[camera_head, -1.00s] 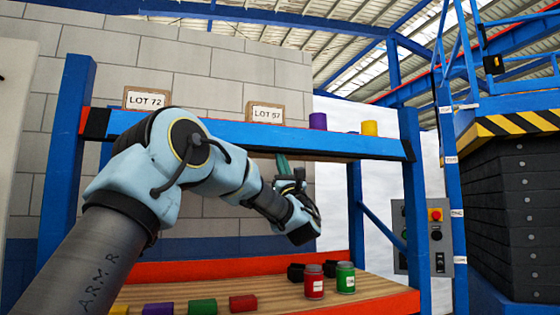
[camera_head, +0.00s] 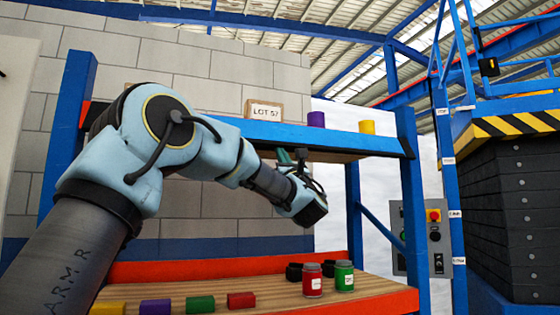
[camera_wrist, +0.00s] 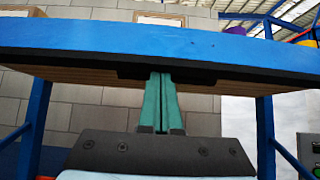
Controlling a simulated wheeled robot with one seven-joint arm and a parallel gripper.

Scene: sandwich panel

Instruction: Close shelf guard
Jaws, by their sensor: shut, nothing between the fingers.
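A long blue bar (camera_head: 340,141), which looks like the shelf guard, runs along the front of the upper shelf between the two blue posts. It crosses the whole wrist view (camera_wrist: 220,42), with a dark strip along its lower edge. My gripper (camera_head: 283,153) is below the bar, near the middle of the shelf front. In the wrist view its two teal fingers (camera_wrist: 161,76) are together with nothing between them. Their tips are at the dark lower edge; I cannot tell if they touch it. My arm hides the bar's left part.
A LOT 57 box (camera_head: 264,110), a purple cylinder (camera_head: 316,119) and a yellow one (camera_head: 367,127) stand on the upper shelf. The lower shelf holds a red jar (camera_head: 312,280), a green jar (camera_head: 344,276) and several coloured blocks. A control box (camera_head: 440,240) is at right.

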